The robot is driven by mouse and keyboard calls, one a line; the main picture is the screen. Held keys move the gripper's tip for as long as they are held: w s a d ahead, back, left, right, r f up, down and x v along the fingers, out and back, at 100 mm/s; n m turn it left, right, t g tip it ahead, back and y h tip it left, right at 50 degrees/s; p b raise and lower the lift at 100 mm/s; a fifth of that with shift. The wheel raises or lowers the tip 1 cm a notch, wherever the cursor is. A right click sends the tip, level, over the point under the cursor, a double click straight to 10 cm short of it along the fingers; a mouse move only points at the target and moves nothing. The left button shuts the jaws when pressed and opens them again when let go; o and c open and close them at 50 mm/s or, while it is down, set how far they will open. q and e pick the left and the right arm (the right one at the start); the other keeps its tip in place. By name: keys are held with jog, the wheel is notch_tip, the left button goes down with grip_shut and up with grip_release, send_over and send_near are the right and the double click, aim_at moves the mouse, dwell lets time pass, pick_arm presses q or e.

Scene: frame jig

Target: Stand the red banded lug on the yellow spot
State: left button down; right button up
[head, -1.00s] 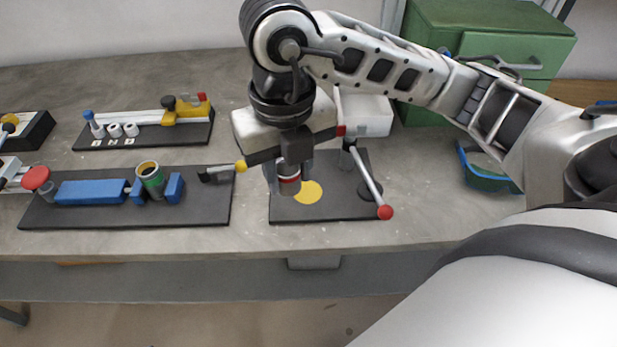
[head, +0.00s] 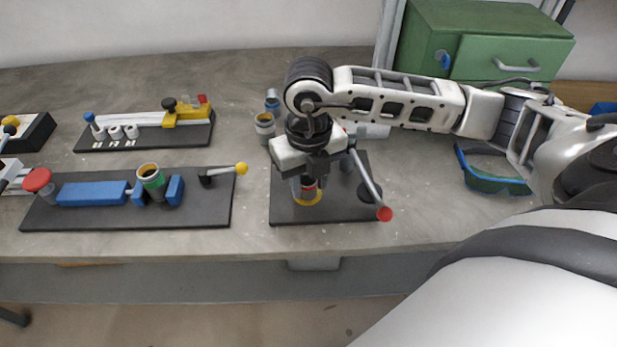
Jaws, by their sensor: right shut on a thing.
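The red banded lug (head: 308,186) is between the fingers of my right gripper (head: 308,184). Only its lower part with the red band shows; the gripper hides its top. The lug looks upright, over the yellow spot (head: 307,199) on the dark plate (head: 285,211). Yellow shows around its lower end. I cannot tell for sure whether its base touches the plate. My right gripper points down and is shut on the lug. My left gripper is not in view.
A lever with a red knob (head: 384,214) stands at the plate's right. Grey cylinders (head: 265,125) stand behind the gripper. Goggles (head: 490,178) lie right.

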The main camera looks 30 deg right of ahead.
aim_at(308, 181)
jog(key=shift+f, duration=0.15)
jog(key=o, duration=1)
jog(key=shift+r, duration=0.35)
notch_tip(308, 181, up, 12)
jog(key=shift+f, duration=0.15)
